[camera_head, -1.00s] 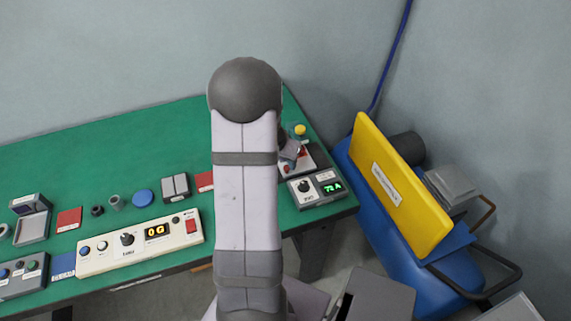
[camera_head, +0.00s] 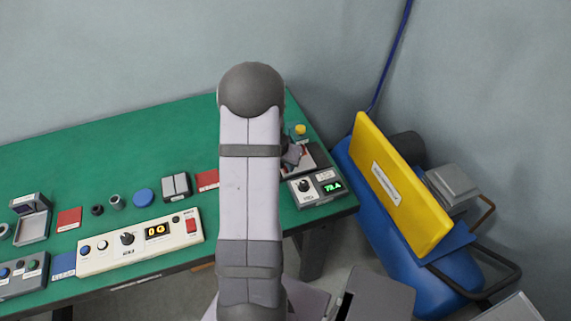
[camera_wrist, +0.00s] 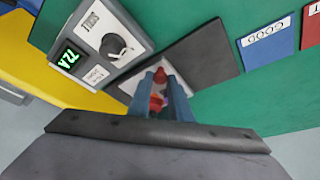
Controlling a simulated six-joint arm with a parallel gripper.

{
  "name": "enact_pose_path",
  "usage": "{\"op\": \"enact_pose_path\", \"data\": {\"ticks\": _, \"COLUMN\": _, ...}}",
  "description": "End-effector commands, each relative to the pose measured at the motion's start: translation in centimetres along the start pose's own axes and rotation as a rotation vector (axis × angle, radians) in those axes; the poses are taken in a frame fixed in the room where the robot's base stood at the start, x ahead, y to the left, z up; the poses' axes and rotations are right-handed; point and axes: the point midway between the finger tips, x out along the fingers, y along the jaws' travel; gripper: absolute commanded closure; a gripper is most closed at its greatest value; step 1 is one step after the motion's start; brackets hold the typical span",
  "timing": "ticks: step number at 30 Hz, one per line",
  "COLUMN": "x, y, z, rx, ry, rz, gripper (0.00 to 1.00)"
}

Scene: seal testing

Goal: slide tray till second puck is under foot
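The tester stand (camera_head: 306,159) is at the right end of the green table, partly hidden by my arm. Its yellow knob (camera_head: 300,129) shows at the back. My gripper (camera_head: 292,158) is low at the stand in the head view. In the wrist view, the two blue-grey fingers of my gripper (camera_wrist: 160,80) stand apart over the base, with red parts (camera_wrist: 160,77) between and just beyond their tips. Whether the fingers press on a red part is not clear. A dark flat plate (camera_wrist: 210,58) lies beside them. Tray, pucks and foot cannot be told apart.
A readout box (camera_head: 317,188) with a knob and green digits, also in the wrist view (camera_wrist: 100,45), sits close beside the stand. A cream control box (camera_head: 140,243) stands at the table's front. A yellow panel (camera_head: 400,185) on a blue machine is off the right edge.

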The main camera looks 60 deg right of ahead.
Motion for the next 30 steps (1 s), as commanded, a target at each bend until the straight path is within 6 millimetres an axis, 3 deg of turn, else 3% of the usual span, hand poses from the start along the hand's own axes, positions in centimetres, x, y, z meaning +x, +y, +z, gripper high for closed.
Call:
{"op": "enact_pose_path", "data": {"ticks": 12, "x": 1.1, "y": 3.8, "z": -3.5, "rx": 0.004, "ry": -0.002, "rz": 0.002, "gripper": 1.0}}
{"op": "enact_pose_path", "data": {"ticks": 23, "x": 1.6, "y": 4.3, "z": -4.0, "rx": 0.001, "ry": 0.002, "rz": 0.001, "gripper": 1.0}}
{"op": "enact_pose_path", "data": {"ticks": 24, "x": 1.6, "y": 4.3, "z": -4.0, "rx": 0.001, "ry": 0.002, "rz": 0.001, "gripper": 0.75}}
{"op": "enact_pose_path", "data": {"ticks": 25, "x": 1.6, "y": 4.3, "z": -4.0, "rx": 0.002, "ry": 0.002, "rz": 0.001, "gripper": 0.68}}
{"op": "enact_pose_path", "data": {"ticks": 26, "x": 1.6, "y": 4.3, "z": -3.9, "rx": 0.002, "ry": 0.001, "rz": 0.001, "gripper": 0.63}}
{"op": "enact_pose_path", "data": {"ticks": 30, "x": 1.6, "y": 4.2, "z": -3.9, "rx": 0.001, "ry": 0.001, "rz": 0.001, "gripper": 0.63}}
